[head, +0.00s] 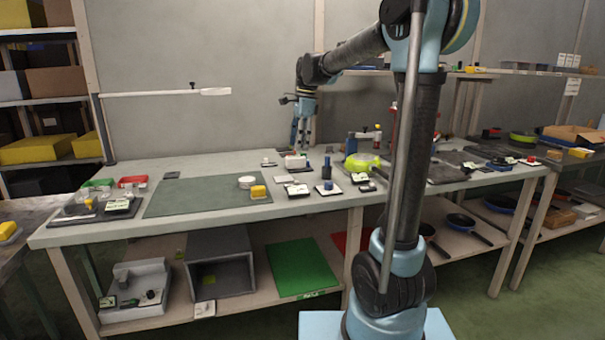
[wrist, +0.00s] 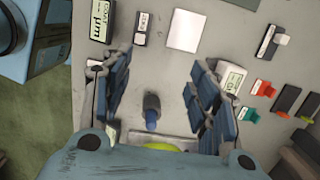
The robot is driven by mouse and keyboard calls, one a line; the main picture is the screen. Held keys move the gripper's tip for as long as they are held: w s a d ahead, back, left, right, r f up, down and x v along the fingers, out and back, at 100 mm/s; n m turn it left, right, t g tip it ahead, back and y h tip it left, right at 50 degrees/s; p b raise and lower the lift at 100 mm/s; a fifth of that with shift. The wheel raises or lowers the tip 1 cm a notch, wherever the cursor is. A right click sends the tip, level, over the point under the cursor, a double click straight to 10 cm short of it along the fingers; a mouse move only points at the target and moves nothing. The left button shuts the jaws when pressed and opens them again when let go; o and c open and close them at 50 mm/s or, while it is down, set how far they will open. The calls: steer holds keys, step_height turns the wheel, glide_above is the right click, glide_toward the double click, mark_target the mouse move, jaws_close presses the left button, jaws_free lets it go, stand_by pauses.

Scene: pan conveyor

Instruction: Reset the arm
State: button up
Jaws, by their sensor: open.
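My gripper (head: 301,128) hangs at the end of my raised arm, above the back middle of the long workbench (head: 110,222) in the head view. In the wrist view my gripper (wrist: 157,100) is open, its two blue-padded fingers wide apart with nothing between the pads. Below and between them stands a small dark post with a blue end (wrist: 152,112). A yellow-green rounded thing (wrist: 170,147) shows partly below it, cut off by the gripper's body. In the head view a lime-green item (head: 362,161) sits on the bench to the right of the gripper.
Small labelled items and a blue-topped piece (head: 327,170) stand around the bench middle. A grey box (head: 220,262) and a green board (head: 300,267) are on the lower shelf. Air above the bench's left is mostly clear.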

steer(key=s+d+f+n+t, duration=0.1)
steer(key=s+d+f+n, duration=0.3)
steer(key=s, duration=0.4)
steer(key=s+d+f+n+h, duration=0.1)
steer(key=s+d+f+n, duration=0.25)
steer(key=s+d, duration=0.4)
steer(key=s+d+f+n+t, duration=0.1)
steer(key=s+d+f+n, duration=0.2)
steer(key=s+d+f, duration=0.35)
steer(key=s+d+f+n, duration=0.2)
steer(key=s+f+n, duration=0.2)
steer(key=s+f, duration=0.4)
steer(key=shift+s+f+n+t+h, duration=0.15)
steer(key=shift+s+n+t+h, duration=0.2)
steer(key=shift+s, duration=0.7)
